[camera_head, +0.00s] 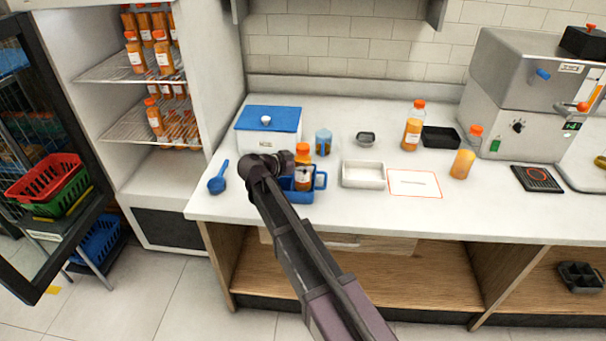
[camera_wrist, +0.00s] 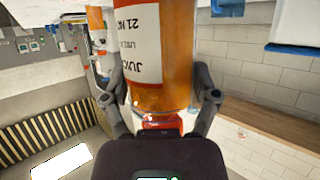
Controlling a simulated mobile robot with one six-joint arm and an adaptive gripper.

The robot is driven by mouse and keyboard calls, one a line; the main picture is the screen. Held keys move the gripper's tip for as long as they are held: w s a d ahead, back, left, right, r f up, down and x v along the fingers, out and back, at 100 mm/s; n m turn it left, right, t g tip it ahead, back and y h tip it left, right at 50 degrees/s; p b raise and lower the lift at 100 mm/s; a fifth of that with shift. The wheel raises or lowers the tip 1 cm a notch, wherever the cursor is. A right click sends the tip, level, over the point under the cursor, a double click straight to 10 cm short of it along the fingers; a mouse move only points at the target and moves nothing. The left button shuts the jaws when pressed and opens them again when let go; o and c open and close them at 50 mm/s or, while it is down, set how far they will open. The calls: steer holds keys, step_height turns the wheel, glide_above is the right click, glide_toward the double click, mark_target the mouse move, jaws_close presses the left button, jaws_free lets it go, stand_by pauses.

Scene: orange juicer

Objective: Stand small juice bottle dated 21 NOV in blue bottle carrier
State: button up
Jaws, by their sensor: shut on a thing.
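The small juice bottle (camera_wrist: 175,70) is orange with a white label. Its printed date, upside down in the wrist view, reads 21 NOV. My gripper (camera_wrist: 162,90) is shut on it, one finger on each side near the cap end. In the head view the bottle (camera_head: 303,158) is upright with an orange cap, and my gripper (camera_head: 285,163) is at its left side. The blue bottle carrier (camera_head: 320,181) is on the counter, with the bottle's lower part at or inside it. Whether the bottle's base rests on the carrier floor is hidden.
A blue-lidded white box (camera_head: 268,125) and a blue cup (camera_head: 323,142) stand behind. A white tray (camera_head: 363,174) is to the right, beside a red-edged sheet (camera_head: 414,183). Two other bottles (camera_head: 413,126) (camera_head: 465,155) stand farther right. A blue scoop (camera_head: 217,180) lies at left.

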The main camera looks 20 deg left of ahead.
mark_target(296, 173)
steer(key=shift+f+b, duration=1.85)
steer(key=shift+f, duration=0.1)
steer(key=o, duration=1.2)
steer(key=shift+c, duration=0.2)
steer(key=shift+s+a+r, duration=0.15)
steer(key=shift+s+r, duration=0.1)
steer(key=shift+r, duration=0.05)
steer(key=p+v, duration=0.4)
steer(key=v, duration=0.7)
steer(key=shift+a+p, duration=0.15)
steer(key=shift+p, duration=0.15)
steer(key=shift+s, duration=0.15)
